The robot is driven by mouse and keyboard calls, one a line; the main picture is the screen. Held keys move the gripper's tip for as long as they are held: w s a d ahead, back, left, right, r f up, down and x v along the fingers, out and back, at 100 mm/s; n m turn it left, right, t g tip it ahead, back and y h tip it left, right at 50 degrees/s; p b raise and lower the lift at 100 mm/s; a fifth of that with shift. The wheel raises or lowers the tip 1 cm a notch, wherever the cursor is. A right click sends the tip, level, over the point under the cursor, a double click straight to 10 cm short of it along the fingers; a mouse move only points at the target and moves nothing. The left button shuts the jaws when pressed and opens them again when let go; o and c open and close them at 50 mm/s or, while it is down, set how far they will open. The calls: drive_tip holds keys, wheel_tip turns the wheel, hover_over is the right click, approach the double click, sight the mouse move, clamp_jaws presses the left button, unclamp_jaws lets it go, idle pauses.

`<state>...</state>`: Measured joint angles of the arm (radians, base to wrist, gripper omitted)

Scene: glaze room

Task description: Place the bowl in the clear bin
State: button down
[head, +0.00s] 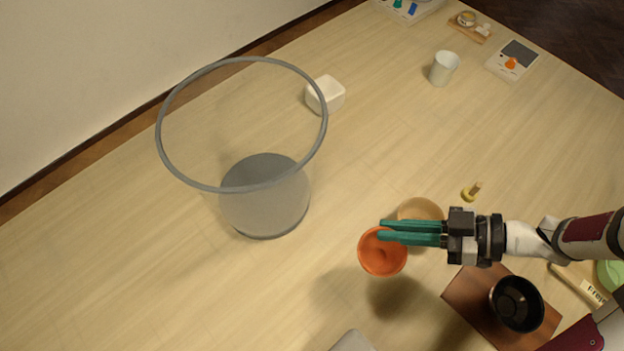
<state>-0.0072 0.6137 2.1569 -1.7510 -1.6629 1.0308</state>
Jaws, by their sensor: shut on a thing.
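An orange bowl (382,258) is at the tips of my gripper (382,230). The teal fingers are shut on its rim, and it seems to hang above the table, with a shadow below it. The clear bin (242,189) stands to the left, a tall see-through round container with a grey rim and a greyish base. It looks empty. The bowl is to the right of the bin and lower in the picture, apart from it.
A black bowl (517,304) sits on a brown board (467,290) at lower right. A tan round thing (420,208) is partly hidden behind my fingers. A white box (325,95) stands behind the bin, and a white cup (443,69) farther right. The table between bowl and bin is clear.

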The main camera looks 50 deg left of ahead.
sight(382, 269)
drive_tip(key=s+n+g, duration=0.1)
drive_tip(key=s+d+f+h, duration=0.1)
drive_tip(key=s, duration=0.1)
drive_tip(key=s+d+n+g+h, duration=0.1)
drive_tip(key=shift+s+d+f+n+g, duration=0.2)
drive_tip(key=shift+s+n+g, duration=0.1)
drive_tip(key=shift+s, duration=0.1)
drive_tip(key=s+a+f, duration=0.2)
drive_tip(key=a+f, duration=0.1)
drive_tip(key=s+a+f, duration=0.2)
drive_tip(key=f, duration=0.2)
drive_tip(key=s+a+f, duration=0.2)
drive_tip(key=a+f, duration=0.1)
drive_tip(key=shift+s+a+f, duration=0.15)
drive_tip(key=shift+a+f, duration=0.1)
drive_tip(key=shift+a, duration=0.05)
drive_tip(key=c, duration=0.9)
unclamp_jaws()
